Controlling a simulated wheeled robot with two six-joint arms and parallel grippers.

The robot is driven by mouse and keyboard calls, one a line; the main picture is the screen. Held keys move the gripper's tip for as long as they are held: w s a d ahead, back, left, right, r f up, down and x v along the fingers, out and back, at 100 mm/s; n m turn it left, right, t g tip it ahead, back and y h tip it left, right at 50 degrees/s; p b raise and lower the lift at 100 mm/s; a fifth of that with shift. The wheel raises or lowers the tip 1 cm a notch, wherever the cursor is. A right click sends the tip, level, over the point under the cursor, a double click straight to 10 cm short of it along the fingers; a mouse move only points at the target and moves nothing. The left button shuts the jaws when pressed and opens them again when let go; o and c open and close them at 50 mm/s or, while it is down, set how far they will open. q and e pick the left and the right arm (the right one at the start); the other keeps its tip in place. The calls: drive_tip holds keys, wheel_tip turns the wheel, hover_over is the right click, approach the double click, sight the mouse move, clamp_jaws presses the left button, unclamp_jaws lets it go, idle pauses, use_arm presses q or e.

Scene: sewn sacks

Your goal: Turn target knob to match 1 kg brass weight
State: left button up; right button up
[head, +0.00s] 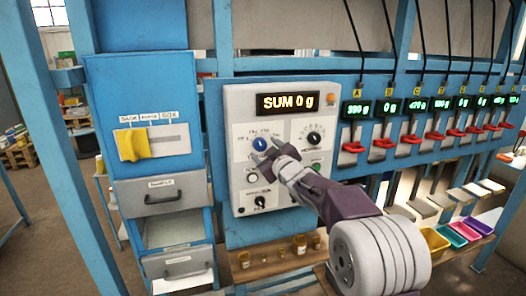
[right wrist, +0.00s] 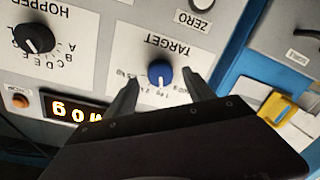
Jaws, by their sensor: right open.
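The blue target knob (head: 260,144) is on the grey control panel (head: 238,110), below the display. In the right wrist view the target knob (right wrist: 160,73) appears upside down under the label TARGET, with a pale pointer line and small scale marks too blurred to read surely. My right gripper (head: 277,149) is open in front of the panel. In the wrist view its fingers (right wrist: 161,78) stand on either side of the knob, with gaps visible; contact cannot be seen. Small brass-coloured pieces (head: 299,244) stand on the wooden shelf below; their markings are unreadable. My left gripper is out of view.
A black hopper knob (head: 314,138) sits right of the target knob. A blue cabinet with a yellow slider (head: 133,145) is at left. Red-handled stations (head: 382,142) line the right, with coloured trays (head: 450,236) below.

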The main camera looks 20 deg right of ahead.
drive_tip(key=s, duration=0.6)
drive_tip(key=shift+s+d+r+b, duration=0.2)
drive_tip(key=shift+d+b, duration=0.1)
drive_tip(key=shift+b, duration=0.1)
drive_tip(key=shift+w+f, duration=0.1)
